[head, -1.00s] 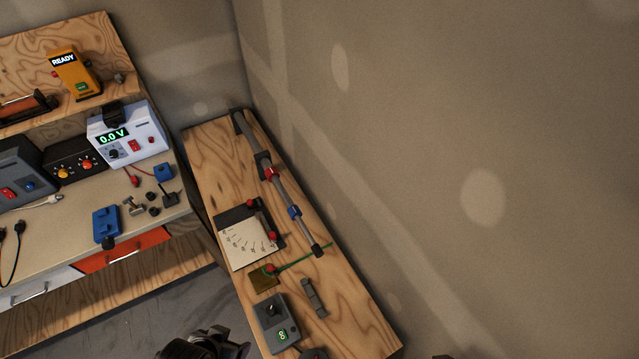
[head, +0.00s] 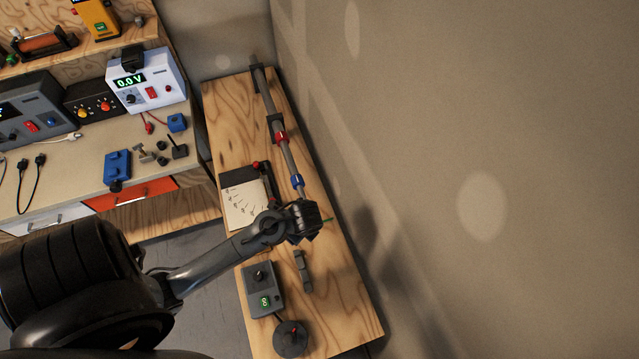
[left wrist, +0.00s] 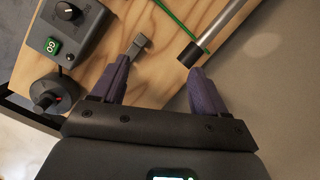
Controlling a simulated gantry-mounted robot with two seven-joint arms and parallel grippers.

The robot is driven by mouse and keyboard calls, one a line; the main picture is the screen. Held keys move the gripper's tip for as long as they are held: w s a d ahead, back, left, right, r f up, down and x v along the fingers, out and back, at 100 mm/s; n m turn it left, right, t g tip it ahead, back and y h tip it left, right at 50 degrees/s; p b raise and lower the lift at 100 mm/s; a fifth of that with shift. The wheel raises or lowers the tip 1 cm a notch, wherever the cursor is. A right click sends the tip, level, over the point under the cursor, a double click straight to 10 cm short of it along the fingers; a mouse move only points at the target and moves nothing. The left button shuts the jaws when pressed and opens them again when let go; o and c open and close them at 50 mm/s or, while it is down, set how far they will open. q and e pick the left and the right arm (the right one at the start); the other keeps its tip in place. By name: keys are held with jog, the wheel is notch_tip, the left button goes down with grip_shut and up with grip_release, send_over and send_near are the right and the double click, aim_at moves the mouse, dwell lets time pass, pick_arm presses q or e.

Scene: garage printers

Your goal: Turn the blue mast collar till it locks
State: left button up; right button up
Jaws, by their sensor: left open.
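The blue mast collar (head: 297,181) sits on a grey mast (head: 289,160) that lies along the wooden bench in the head view. A red collar (head: 280,137) is farther up the same mast. My left gripper (head: 308,225) is over the near end of the mast, just below the blue collar in the picture, and hides that end. In the left wrist view its two purple fingers (left wrist: 160,72) are apart with nothing between them. The mast's dark end (left wrist: 187,58) shows just beyond the right finger. The blue collar is outside the wrist view. My right gripper is not in view.
A paper chart (head: 243,205) lies left of the mast. The wall is close on the right.

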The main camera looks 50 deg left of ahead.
aim_at(298, 179)
pick_arm(q)
jog(key=w+a+m, duration=0.1)
jog(key=w+a, duration=0.1)
jog(key=w+a+f+m+b, duration=0.1)
jog(key=w+a, duration=0.1)
jog(key=w+a+m+y, duration=0.1)
jog(key=w+a, duration=0.2)
jog(key=shift+f+m+g+b, duration=0.3)
jog(key=shift+m, duration=0.1)
jog(key=w+a+r+m+y+b, duration=0.1)
jog(key=w+a+r+m+b, duration=0.15)
jog(key=w+a, duration=0.45)
jog(key=shift+g, duration=0.3)
jog(key=x, duration=0.7)
jog(key=s+x, duration=0.1)
jog(key=x, duration=0.3)
jog(key=shift+a+f, duration=0.1)
jog(key=shift+a, duration=0.2)
